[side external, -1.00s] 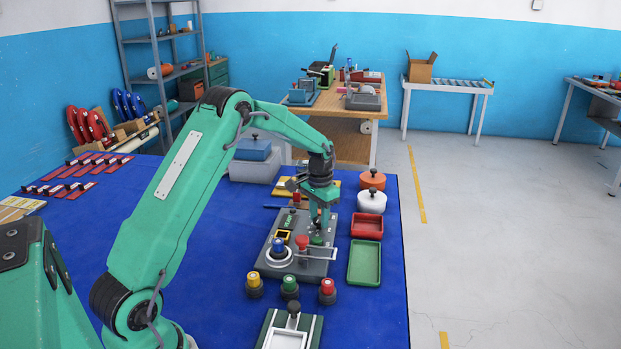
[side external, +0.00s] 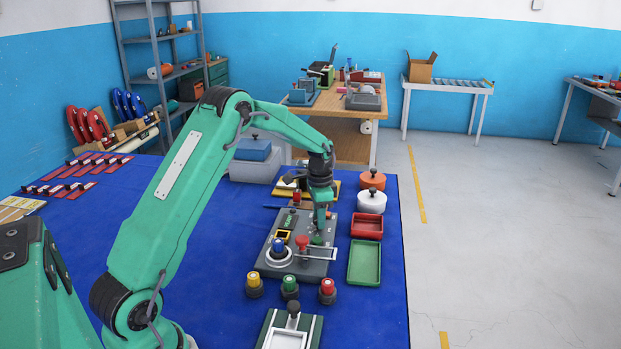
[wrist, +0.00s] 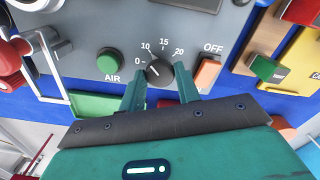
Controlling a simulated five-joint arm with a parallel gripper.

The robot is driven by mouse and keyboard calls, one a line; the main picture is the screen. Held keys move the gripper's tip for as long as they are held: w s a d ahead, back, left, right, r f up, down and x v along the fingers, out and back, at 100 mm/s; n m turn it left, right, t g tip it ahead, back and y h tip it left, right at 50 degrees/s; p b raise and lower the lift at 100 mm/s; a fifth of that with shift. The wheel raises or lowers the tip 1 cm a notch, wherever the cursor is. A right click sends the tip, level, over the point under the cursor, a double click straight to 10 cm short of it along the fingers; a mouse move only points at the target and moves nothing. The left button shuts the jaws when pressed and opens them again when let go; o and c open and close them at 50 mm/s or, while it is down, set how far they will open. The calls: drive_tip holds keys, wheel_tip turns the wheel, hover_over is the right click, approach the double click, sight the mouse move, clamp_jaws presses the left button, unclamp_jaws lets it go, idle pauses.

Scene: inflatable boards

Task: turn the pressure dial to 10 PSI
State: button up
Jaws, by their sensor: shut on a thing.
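The pressure dial (wrist: 158,72) is a black round knob on the grey control panel, with 0, 10, 15 and 20 printed around its upper side in the wrist view. A small pale mark shows on the knob, but I cannot tell exactly which number it points to. My gripper (wrist: 160,85) has one finger on each side of the dial and is shut on it. In the side view my gripper (side external: 319,228) points down at the panel (side external: 310,269) and hides the dial.
A green AIR button (wrist: 109,61) is left of the dial, and an orange OFF switch (wrist: 207,73) is right of it.

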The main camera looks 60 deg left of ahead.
drive_tip(key=o, duration=1)
drive_tip(key=shift+c, duration=0.2)
drive_tip(key=shift+r, duration=0.1)
drive_tip(key=shift+r, duration=3.8)
